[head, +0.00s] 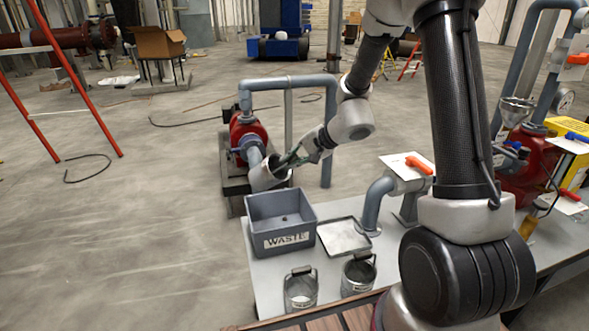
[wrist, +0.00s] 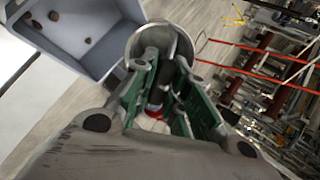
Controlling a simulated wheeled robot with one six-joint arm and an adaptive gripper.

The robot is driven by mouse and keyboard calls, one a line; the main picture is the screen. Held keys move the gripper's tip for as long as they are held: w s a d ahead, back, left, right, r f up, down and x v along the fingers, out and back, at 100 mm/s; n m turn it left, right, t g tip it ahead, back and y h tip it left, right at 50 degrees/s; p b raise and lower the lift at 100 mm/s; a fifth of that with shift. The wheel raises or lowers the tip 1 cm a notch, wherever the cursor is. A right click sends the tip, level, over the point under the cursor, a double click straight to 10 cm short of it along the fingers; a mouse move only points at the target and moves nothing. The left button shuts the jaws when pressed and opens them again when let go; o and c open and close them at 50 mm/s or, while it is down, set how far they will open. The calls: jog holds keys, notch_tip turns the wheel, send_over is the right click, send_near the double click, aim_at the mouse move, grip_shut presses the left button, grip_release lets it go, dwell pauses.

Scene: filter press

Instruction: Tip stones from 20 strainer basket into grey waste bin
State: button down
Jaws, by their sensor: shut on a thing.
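My gripper (head: 291,160) is shut on a grey metal strainer basket (head: 264,178), held tilted in the air just behind and above the waste bin. In the wrist view the basket (wrist: 168,36) shows its round rim beyond the green-padded fingers. No number is readable on it, and its inside is not clear. The grey waste bin (head: 281,238), labelled WASTE, stands on the table's left end. In the wrist view the bin (wrist: 113,45) is at the upper left, with a few brown stones (wrist: 88,40) on its floor.
Two other strainer baskets (head: 300,288) (head: 359,271) stand at the table's front. A shallow metal tray (head: 343,236) lies right of the bin. A red pump (head: 249,137) with pipes is behind the held basket.

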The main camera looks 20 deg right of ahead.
jog(key=shift+w+a+r+h, duration=0.15)
jog(key=shift+w+r+h, duration=0.2)
jog(key=shift+r, duration=0.2)
jog(key=shift+s+a+r+g, duration=0.15)
jog(key=shift+g, duration=0.25)
jog(key=w+a+r+g+h, duration=0.2)
jog(key=r+g+h, duration=0.4)
jog(key=r, duration=0.3)
jog(key=shift+w+a+r, duration=0.15)
jog(key=shift+w+a, duration=0.1)
jog(key=shift+w, duration=0.25)
